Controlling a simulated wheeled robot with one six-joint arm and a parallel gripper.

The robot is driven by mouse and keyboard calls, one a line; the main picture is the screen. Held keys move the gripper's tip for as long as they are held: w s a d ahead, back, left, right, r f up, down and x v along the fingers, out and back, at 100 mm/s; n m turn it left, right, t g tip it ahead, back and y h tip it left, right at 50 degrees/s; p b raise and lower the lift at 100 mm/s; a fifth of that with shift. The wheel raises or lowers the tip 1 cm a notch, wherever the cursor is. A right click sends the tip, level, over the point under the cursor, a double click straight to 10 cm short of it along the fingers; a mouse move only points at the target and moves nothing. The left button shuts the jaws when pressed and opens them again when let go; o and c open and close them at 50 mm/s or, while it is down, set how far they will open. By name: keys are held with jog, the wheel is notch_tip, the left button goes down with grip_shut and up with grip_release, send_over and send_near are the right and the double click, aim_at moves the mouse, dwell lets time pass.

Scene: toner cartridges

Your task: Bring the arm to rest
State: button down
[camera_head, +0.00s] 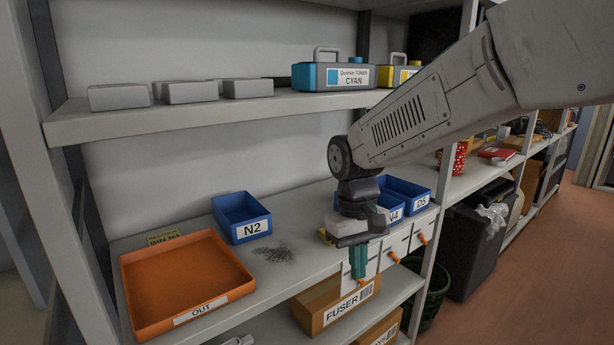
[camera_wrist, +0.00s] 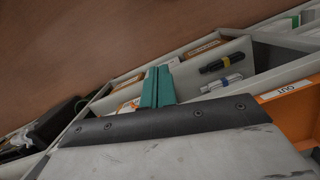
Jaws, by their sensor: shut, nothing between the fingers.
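My arm reaches in from the upper right in the head view, over the shelf unit's front. My gripper (camera_head: 358,262) points down with its teal fingers together and nothing between them. It hangs just in front of the middle shelf's edge, near white label holders with orange clips. The shut teal fingers also show in the wrist view (camera_wrist: 157,88), above lower-shelf items. The arm partly covers the blue bins N4 (camera_head: 395,216) and D5 (camera_head: 421,203).
A cyan toner cartridge (camera_head: 346,77) and grey boxes (camera_head: 190,92) sit above. A FUSER box (camera_head: 327,312) is below. Open floor (camera_head: 490,310) lies right.

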jog(key=s+d+r+m+t, duration=0.1)
jog(key=s+d+r+m, duration=0.1)
jog(key=s+d, duration=0.6)
jog(key=s+d+r+m+t, duration=0.2)
jog(key=s+d, duration=0.7)
jog(key=s, duration=0.6)
jog(key=shift+s+r+m+y, duration=0.15)
jog(key=shift+r+m+y, duration=0.25)
jog(key=shift+r+m, duration=0.1)
